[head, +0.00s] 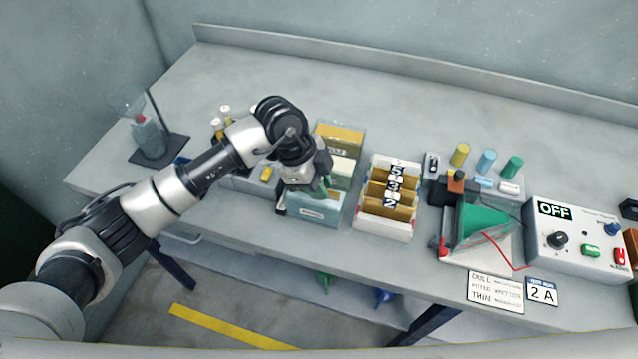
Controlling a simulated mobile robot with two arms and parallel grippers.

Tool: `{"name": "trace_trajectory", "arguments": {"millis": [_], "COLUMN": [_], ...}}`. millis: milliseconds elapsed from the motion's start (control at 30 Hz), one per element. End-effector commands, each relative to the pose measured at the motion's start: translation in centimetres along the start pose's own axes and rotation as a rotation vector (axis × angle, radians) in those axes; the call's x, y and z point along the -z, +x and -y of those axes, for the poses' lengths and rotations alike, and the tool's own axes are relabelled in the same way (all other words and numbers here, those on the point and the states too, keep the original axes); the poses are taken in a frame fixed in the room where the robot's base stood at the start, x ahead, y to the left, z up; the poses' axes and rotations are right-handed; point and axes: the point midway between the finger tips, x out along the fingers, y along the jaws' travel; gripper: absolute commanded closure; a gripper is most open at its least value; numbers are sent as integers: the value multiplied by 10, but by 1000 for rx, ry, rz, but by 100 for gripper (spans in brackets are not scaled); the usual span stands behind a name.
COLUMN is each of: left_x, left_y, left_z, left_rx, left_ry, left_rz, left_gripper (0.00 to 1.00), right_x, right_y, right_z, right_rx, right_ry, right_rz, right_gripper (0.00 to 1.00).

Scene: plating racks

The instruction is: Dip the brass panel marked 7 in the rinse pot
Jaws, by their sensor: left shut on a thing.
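My left gripper (322,189) is shut, over the front pale-blue pot (318,214). What it holds is mostly hidden by the gripper and arm, and no 7 shows. Behind this pot stand a pale cream pot (341,172) and an amber pot (340,139), in one row going back. Their labels are too small to read, so I cannot tell which is the rinse pot. A white rack (384,226) just right of the pots holds brass panels (404,212) tagged 5, 3 and 2. My right gripper is not in view.
Label cards (495,291) lie at the front edge. A beaker stand (158,148) is at left. The table's back is clear.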

Motion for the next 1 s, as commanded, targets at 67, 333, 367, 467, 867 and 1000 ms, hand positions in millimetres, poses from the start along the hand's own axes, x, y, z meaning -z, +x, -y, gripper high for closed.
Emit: {"name": "trace_trajectory", "arguments": {"millis": [67, 333, 367, 467, 867, 1000], "left_x": [3, 10, 10, 13, 22, 26], "left_y": [-8, -22, -24, -30, -52, -59], "left_z": [0, 0, 0, 0, 0, 0], "left_rx": [0, 0, 0, 0, 0, 0], "left_ry": [0, 0, 0, 0, 1, 1], "left_rz": [0, 0, 0, 0, 0, 0], "left_gripper": [100, 100, 100, 100, 100, 100], "right_x": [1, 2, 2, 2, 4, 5], "right_y": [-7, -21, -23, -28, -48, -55], "right_z": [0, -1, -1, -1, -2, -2], "right_rx": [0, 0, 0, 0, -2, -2], "right_ry": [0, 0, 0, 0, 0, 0], "right_rz": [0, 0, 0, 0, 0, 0], "right_gripper": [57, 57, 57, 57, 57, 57]}}
